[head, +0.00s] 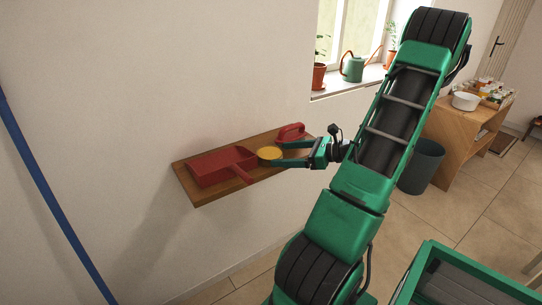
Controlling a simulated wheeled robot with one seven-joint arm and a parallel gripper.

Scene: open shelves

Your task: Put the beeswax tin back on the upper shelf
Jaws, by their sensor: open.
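A round, flat yellow tin (269,153), which looks like the beeswax tin, is at the wooden wall shelf (216,197), between a red dustpan and a red brush. My gripper (278,154) reaches in from the right with its two fingers apart. The fingertips are at the tin's right side, one toward the wall and one toward the shelf's front edge. I cannot tell whether they touch the tin, or whether it rests fully on the board. Only one shelf board shows, so I cannot tell whether it is the upper one.
The red brush (292,131) lies behind my gripper. A window sill with a green watering can (353,69), a dark bin (421,168) and a wooden cabinet (455,140) are at right.

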